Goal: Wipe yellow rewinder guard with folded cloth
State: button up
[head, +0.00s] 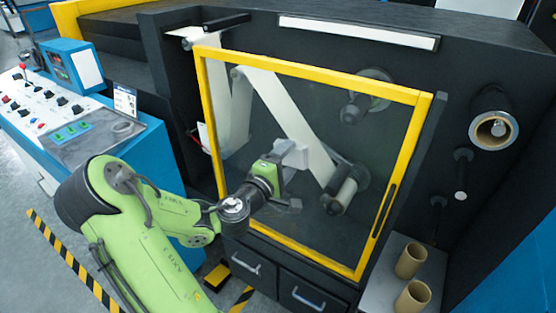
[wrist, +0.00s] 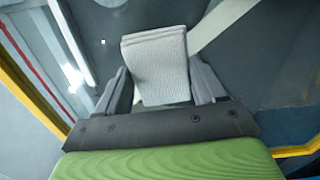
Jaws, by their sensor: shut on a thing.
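The yellow rewinder guard (head: 419,136) is a yellow frame around a clear panel, with rollers and a white web showing behind it. It looks closed. Its yellow edge also shows at the left of the wrist view (wrist: 30,85). My gripper (head: 281,172) is in front of the lower left-middle of the panel. It is shut on a folded light-grey cloth (wrist: 158,62), which sticks out beyond the fingertips. The cloth also shows in the head view (head: 291,153). I cannot tell whether the cloth touches the panel.
A control console (head: 75,120) with buttons stands at the left. Two cardboard cores (head: 411,260) stand on a grey shelf at the lower right. Drawers with handles (head: 308,298) are below the guard. A roller end (head: 494,130) sticks out at the right.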

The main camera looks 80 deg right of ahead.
jog(key=shift+s+a, duration=0.35)
jog(key=shift+s, duration=0.5)
jog(key=shift+w+b, duration=0.1)
jog(key=shift+b, duration=0.35)
jog(key=shift+w+a+f+b, duration=0.2)
jog(key=shift+a+b, duration=0.05)
jog(key=shift+b, duration=0.3)
jog(key=shift+w+a+b, duration=0.2)
jog(key=shift+a+b, duration=0.4)
jog(key=shift+b, duration=0.45)
jog(key=shift+w+a+b, duration=0.2)
jog(key=shift+a+b, duration=0.2)
jog(key=shift+b, duration=0.4)
jog(key=shift+a+r, duration=0.15)
